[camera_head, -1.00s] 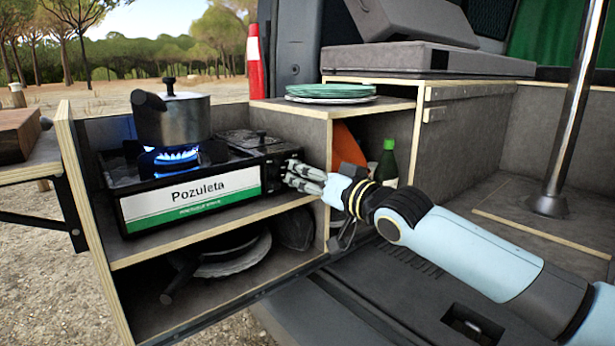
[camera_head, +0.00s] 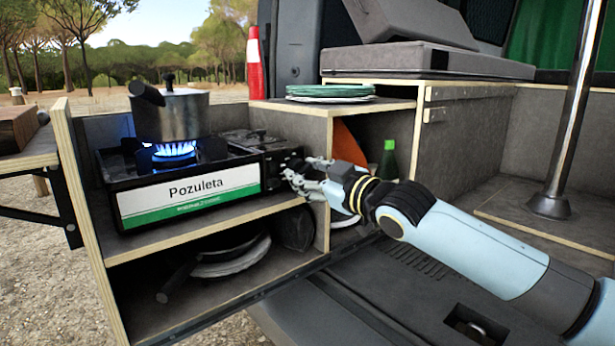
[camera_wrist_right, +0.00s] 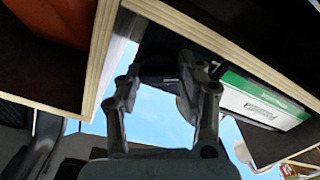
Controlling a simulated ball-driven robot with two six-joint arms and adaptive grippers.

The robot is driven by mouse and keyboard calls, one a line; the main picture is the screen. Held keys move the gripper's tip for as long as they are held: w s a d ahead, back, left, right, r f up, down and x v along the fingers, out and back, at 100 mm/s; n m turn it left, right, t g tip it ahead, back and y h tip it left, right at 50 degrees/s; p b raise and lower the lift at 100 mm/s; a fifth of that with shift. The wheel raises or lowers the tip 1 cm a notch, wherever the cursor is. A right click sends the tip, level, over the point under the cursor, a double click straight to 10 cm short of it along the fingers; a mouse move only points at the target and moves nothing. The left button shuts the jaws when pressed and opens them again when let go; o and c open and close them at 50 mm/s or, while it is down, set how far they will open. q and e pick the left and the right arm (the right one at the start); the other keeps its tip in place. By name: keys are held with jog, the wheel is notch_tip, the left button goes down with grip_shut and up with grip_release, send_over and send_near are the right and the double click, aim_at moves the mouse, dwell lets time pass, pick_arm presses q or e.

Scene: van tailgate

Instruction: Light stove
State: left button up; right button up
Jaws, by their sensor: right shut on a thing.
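The camp stove (camera_head: 190,185), black with a white and green "Pozuleta" front, stands on the upper shelf of the pull-out unit. A blue flame (camera_head: 170,151) burns on its burner under a steel pot (camera_head: 172,115). My right gripper (camera_head: 290,172) is at the knob end of the stove, at its right side. It is shut on the stove knob (camera_head: 294,160), which the fingers largely hide. In the right wrist view the fingers (camera_wrist_right: 155,90) stand against the dark end of the stove, beside its label (camera_wrist_right: 262,100). My left gripper is not in view.
Stacked green plates (camera_head: 330,91) lie on the shelf to the right, with a green bottle (camera_head: 388,160) below. A pan and plates (camera_head: 230,255) fill the lower shelf. A metal post (camera_head: 570,110) stands at right. A wooden board (camera_head: 18,128) lies at far left.

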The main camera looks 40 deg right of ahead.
jog(key=shift+f+n, duration=0.1)
jog(key=shift+n, duration=0.4)
jog(key=o, duration=1.2)
jog(key=shift+c, duration=0.2)
jog(key=s, duration=0.7)
jog(key=shift+s+d, duration=0.25)
jog(key=shift+s, duration=0.05)
